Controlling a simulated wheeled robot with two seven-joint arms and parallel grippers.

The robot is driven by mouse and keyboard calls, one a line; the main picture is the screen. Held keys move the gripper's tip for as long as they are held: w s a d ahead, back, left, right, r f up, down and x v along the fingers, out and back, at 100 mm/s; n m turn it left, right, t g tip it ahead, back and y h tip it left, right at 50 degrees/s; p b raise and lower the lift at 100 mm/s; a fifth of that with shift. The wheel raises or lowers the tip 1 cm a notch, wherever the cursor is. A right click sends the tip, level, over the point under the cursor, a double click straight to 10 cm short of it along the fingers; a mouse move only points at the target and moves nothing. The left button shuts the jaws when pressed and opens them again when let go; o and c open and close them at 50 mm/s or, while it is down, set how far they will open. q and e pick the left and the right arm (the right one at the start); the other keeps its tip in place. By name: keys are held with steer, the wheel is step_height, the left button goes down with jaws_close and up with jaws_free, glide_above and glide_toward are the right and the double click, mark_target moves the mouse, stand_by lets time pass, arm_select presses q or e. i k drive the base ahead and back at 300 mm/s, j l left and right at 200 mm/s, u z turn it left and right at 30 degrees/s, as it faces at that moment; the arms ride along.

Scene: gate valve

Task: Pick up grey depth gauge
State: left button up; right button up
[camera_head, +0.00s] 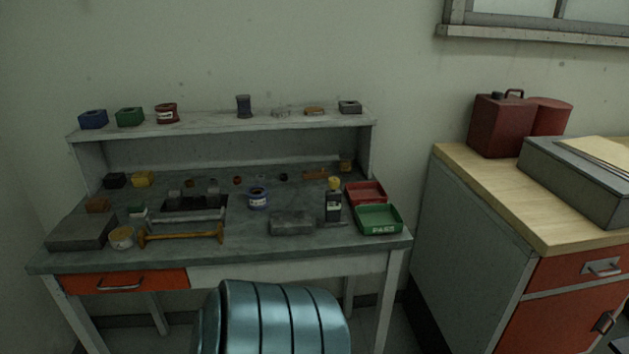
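I cannot pick out the grey depth gauge for certain. A small, thin grey piece (333,224) lies on the workbench in front of a dark bottle with a yellow cap (334,205), and it may be the gauge, but it is too small to tell. A larger flat grey block (291,223) lies just left of it. Neither of my grippers is in view.
The grey workbench (250,245) holds a green tray (379,219), a red tray (367,193), a yellow-handled bar (181,236) and a blue tin (258,199). A teal ribbed seat (280,318) stands before it. A wood-topped cabinet (470,185) is at right.

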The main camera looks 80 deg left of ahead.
mark_target(333, 218)
steer(key=j+u, duration=0.15)
steer(key=u, duration=2.15)
